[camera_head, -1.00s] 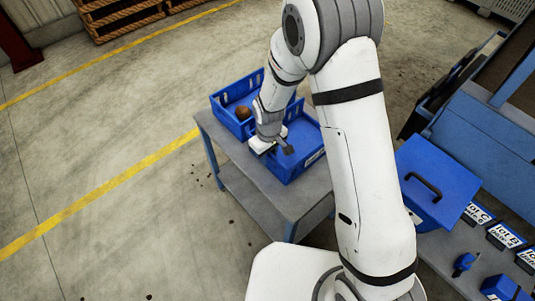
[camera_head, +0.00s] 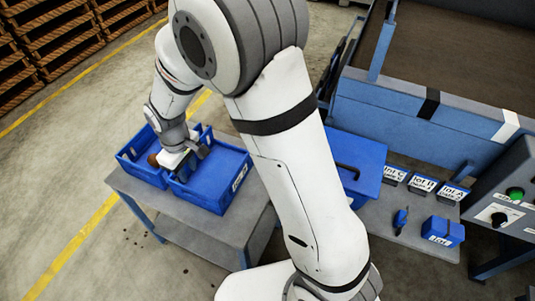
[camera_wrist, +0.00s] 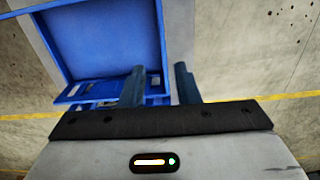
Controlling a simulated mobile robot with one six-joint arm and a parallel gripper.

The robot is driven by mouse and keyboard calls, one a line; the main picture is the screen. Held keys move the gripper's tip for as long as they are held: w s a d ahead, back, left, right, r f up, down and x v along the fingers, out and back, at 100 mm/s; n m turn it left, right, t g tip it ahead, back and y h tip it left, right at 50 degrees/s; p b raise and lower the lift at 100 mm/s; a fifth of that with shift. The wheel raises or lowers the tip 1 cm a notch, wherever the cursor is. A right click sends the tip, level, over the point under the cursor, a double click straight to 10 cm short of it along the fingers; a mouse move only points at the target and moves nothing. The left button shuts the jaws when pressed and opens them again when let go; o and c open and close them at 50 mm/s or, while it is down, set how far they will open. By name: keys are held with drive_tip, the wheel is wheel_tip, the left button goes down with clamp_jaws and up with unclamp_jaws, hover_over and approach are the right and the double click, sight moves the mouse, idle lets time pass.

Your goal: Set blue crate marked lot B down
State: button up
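A blue crate (camera_head: 212,192) rests on the grey side table (camera_head: 190,215), its white label (camera_head: 240,178) too small to read. My gripper (camera_head: 188,158) reaches down at its left wall, between it and a second blue crate (camera_head: 128,165). The crate's base on the table is not fully visible.
A brown potato (camera_head: 153,160) lies in the second crate. To the right are a blue box with a handle (camera_head: 355,165), lot labels (camera_head: 424,183), a small blue box (camera_head: 442,231) and a control panel (camera_head: 505,205). Pallets (camera_head: 40,50) stand at the far left. Open floor lies left of the table.

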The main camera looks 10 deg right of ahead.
drive_tip(key=s+d+r+m+t, duration=0.1)
drive_tip(key=s+d+r+m, duration=0.25)
drive_tip(key=d+r, duration=0.8)
drive_tip(key=s+d+r+m+t, duration=0.1)
drive_tip(key=s+d+r+m, duration=0.3)
drive_tip(key=s+d, duration=0.6)
drive_tip(key=d+m, duration=0.2)
drive_tip(key=d, duration=0.1)
drive_tip(key=shift+s+m, duration=0.35)
drive_tip(key=shift+s, duration=0.05)
drive_tip(key=shift+t, duration=0.3)
drive_tip(key=p+v, duration=0.2)
drive_tip(key=w+p+v, duration=0.1)
drive_tip(key=p+v, duration=0.1)
drive_tip(key=shift+s+r, duration=0.1)
drive_tip(key=shift+r, duration=0.25)
